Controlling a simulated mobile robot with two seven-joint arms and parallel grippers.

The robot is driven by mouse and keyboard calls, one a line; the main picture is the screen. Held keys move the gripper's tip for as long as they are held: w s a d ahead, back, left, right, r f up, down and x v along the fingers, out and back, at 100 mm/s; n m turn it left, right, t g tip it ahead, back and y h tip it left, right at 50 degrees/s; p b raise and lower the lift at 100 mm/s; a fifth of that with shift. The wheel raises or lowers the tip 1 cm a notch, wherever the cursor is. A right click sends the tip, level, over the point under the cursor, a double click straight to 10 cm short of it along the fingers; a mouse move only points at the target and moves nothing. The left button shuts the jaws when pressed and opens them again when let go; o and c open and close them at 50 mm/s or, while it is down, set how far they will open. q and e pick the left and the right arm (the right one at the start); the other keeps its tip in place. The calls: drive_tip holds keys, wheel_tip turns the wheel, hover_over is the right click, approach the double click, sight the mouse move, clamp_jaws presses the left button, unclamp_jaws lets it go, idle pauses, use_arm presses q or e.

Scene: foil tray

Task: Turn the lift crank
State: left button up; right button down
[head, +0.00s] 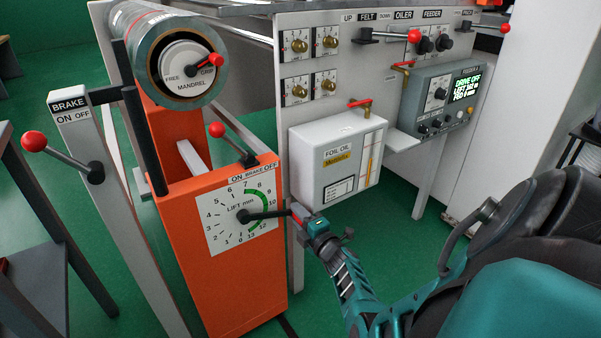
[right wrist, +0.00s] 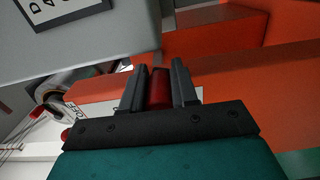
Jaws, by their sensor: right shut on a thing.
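The lift crank (head: 265,214) is a dark arm on the white "LIFT mm" dial (head: 220,228), on the front of an orange column. Its arm points right from the hub, slightly upward. My right gripper (head: 299,218) is at the crank's outer end, right of the dial. In the right wrist view, my right gripper (right wrist: 158,82) is shut on the red crank handle (right wrist: 160,92), which sits between its two dark fingers. The fingers hide part of the handle. My left gripper is not in view.
The orange column (head: 240,285) carries a mandrel roll (head: 172,55) and a red-knobbed brake lever (head: 217,130). Another brake lever (head: 35,141) stands at left.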

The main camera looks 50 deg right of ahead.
drive_tip(key=shift+w+a+f+m, duration=0.1)
drive_tip(key=shift+a+f+m, duration=0.15)
drive_tip(key=shift+a+f, duration=0.25)
drive_tip(key=shift+w+a+f+m, duration=0.1)
drive_tip(key=shift+a+f+m, duration=0.2)
drive_tip(key=shift+f, duration=0.3)
drive_tip(key=c, duration=1.1)
unclamp_jaws()
drive_tip(key=shift+o, duration=1.1)
drive_tip(key=shift+r, duration=0.1)
drive_tip(key=shift+d, duration=0.1)
